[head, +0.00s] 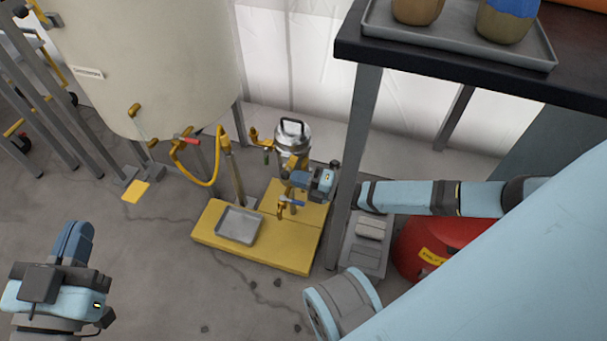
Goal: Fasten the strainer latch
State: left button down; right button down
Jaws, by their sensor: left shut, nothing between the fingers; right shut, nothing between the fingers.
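The strainer (293,137) is a round metal pot with a dark handle on its lid, upright above the yellow platform (265,258). Yellow fittings and pipework surround and support it. Its latch is too small to make out, and my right gripper partly hides the area below the pot. My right gripper (291,184) is shut and empty just below and in front of the strainer; I cannot tell whether it touches anything. My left gripper (72,240) is shut and empty at the lower left, far from the strainer.
A large cream tank (150,60) stands behind, with a yellow hose (200,181) and a red-handled valve (187,139). A grey tray (239,225) lies on the platform. A dark table (440,62) and its leg stand close to my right arm. A red container (420,245) is at right.

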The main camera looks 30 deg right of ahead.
pick_arm(q)
jog(key=shift+s, duration=0.1)
pick_arm(e)
jog(key=r+g+p, duration=0.1)
jog(key=p, duration=0.2)
jog(key=g+h+p, duration=0.1)
jog(key=p, duration=0.2)
jog(key=shift+w+a+r+h, duration=0.2)
jog(key=shift+a+r+h, duration=0.1)
jog(key=shift+r, duration=0.1)
jog(key=shift+w+r+p, duration=0.1)
jog(key=shift+w+p, duration=0.05)
jog(key=shift+p, duration=0.7)
jog(key=shift+w+a+r+g+h+p, duration=0.1)
jog(key=shift+w+a+g+h+p, duration=0.15)
jog(key=shift+g+h+p, duration=0.45)
jog(key=shift+f+p, duration=0.2)
jog(key=shift+p, duration=0.15)
pick_arm(q)
jog(key=s+r+n, duration=0.1)
jog(key=s+d+r+n, duration=0.1)
jog(key=n, duration=0.1)
jog(key=r+n+y, duration=0.1)
jog(key=r, duration=0.1)
jog(key=shift+s+d+n, duration=0.3)
jog(key=shift+s+n, duration=0.1)
